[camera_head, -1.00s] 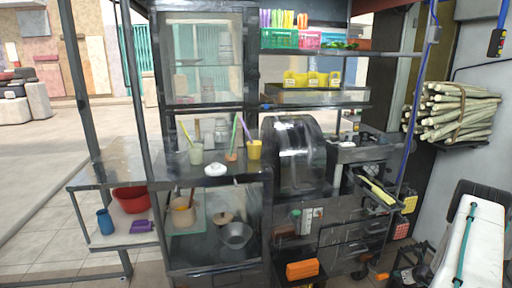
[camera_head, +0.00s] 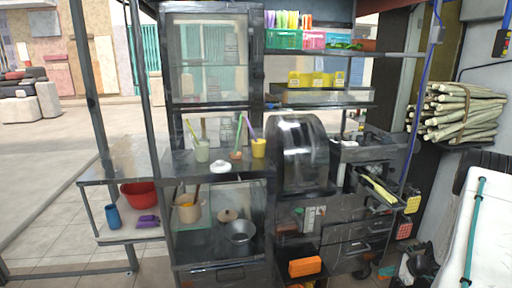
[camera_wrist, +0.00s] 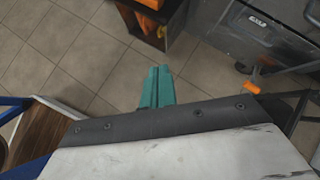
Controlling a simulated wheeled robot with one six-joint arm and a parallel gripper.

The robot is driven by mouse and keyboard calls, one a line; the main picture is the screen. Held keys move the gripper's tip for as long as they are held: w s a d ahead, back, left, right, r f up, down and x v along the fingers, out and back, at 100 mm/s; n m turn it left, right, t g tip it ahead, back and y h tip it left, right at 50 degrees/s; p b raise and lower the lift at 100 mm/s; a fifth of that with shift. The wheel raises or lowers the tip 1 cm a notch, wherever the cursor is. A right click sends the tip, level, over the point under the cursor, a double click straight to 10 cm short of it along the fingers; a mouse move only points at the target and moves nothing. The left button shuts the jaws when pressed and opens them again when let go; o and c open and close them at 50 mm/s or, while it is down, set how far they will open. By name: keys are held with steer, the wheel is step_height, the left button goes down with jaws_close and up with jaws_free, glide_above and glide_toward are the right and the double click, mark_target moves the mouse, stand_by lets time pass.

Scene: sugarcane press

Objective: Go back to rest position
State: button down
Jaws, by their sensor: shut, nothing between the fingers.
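My gripper (camera_wrist: 157,88) shows in the wrist view as two teal fingers pressed together. It is shut and empty, pointing down over the tiled floor. Nothing touches the fingertips. In the head view I cannot clearly make out the gripper. The sugarcane press stall stands ahead, with a dark domed press (camera_head: 298,155) in its middle.
Bundled sugarcane (camera_head: 457,114) lies on a wall shelf at right. The counter holds cups and a white-lidded container (camera_head: 221,168). A red bowl (camera_head: 139,195) and blue vase (camera_head: 113,217) sit on the left lower shelf. An orange box (camera_head: 305,266) is low. Open floor lies at left.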

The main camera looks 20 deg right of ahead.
steer(key=a+r+n+g+y, duration=0.3)
steer(key=a+r+n+g, duration=0.4)
steer(key=a+r+n, duration=1.3)
steer(key=s+a+r+n+h, duration=0.3)
steer(key=s+a+r+n, duration=0.1)
steer(key=s+a+r, duration=0.6)
steer(key=s+a+r+n+h, duration=0.4)
steer(key=s+a+r, duration=0.6)
steer(key=a+r, duration=0.6)
steer(key=shift+s+n, duration=0.15)
steer(key=shift+n, duration=0.35)
steer(key=shift+a, duration=0.1)
